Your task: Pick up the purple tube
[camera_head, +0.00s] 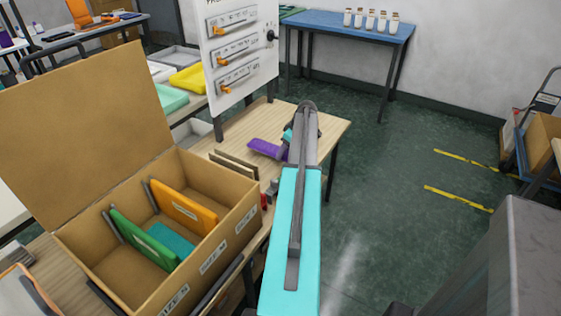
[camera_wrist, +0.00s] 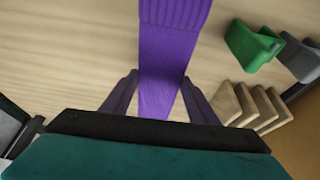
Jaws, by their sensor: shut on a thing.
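The purple tube (camera_head: 265,148) is a knitted purple piece with a ribbed end, over the wooden table at the foot of the white panel. In the wrist view the purple tube (camera_wrist: 168,50) runs from the top edge down between the two fingers. My gripper (camera_wrist: 160,98) is shut on its near end. In the head view my gripper (camera_head: 285,150) is at the tube's right end, partly hidden by my arm. I cannot tell whether the tube touches the table.
A cardboard box (camera_head: 237,215) with green, orange and teal pieces stands front left. Wooden slats (camera_wrist: 262,108) and a green block (camera_wrist: 250,45) lie right of the tube. The white panel (camera_head: 240,50) rises behind. Open floor (camera_head: 370,160) lies right of the table.

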